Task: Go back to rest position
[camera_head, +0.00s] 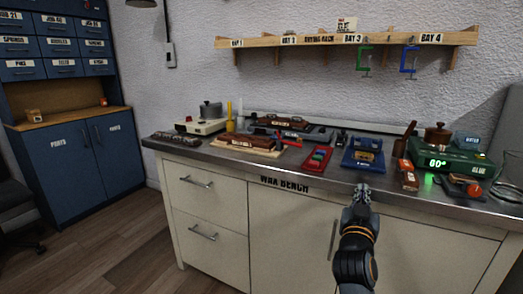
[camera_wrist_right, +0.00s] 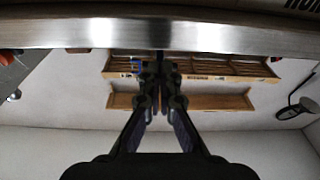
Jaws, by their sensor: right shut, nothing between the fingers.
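My right gripper (camera_head: 363,190) is in front of the bench's front edge, below the blue tray, with its arm coming up from the bottom of the head view. In the right wrist view its fingers (camera_wrist_right: 160,88) are together with nothing between them. The wax bench (camera_head: 285,190) has a metal top and cream drawers and doors. My left gripper does not show in either view.
On the bench stand a blue tray (camera_head: 350,166), a red tray (camera_head: 308,161), a green heater unit (camera_head: 440,155) reading 60° and a wooden board (camera_head: 230,146). A wall shelf (camera_head: 300,41) hangs above. Blue cabinets (camera_head: 70,170) stand left.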

